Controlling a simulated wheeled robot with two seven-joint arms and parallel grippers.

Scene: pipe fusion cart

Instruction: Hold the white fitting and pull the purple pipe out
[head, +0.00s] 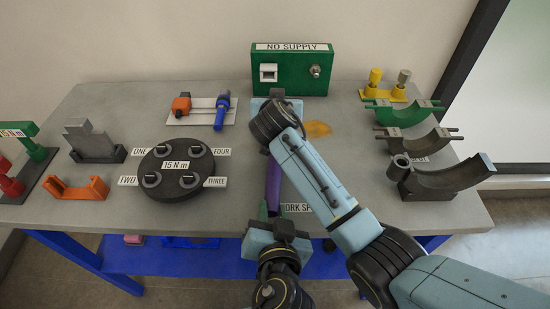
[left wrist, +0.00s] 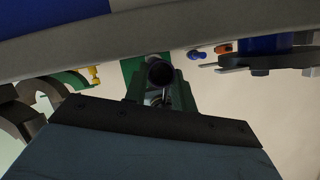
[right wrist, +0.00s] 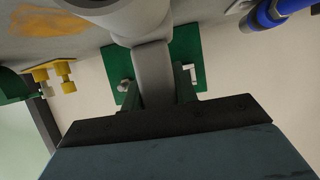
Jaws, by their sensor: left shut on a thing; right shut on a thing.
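The purple pipe (head: 273,182) lies lengthwise on the table, pointing from the front edge toward the back. My left gripper (head: 273,215) is shut on its near end. In the left wrist view the pipe's dark round open end (left wrist: 160,73) shows between the fingers. My right gripper (head: 272,128) is over the far end of the pipe, its fingers hidden by my right arm in the head view. In the right wrist view it is shut on the pale grey-white fitting (right wrist: 152,75). The joint between pipe and fitting is hidden.
A green "NO SUPPLY" panel (head: 291,75) stands behind. A black round stand (head: 175,172) is left, with a blue-and-orange tool holder (head: 200,112) behind it. Curved saddles (head: 450,178) and yellow posts (head: 388,91) are right. A work-space label (head: 297,208) lies near the front edge.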

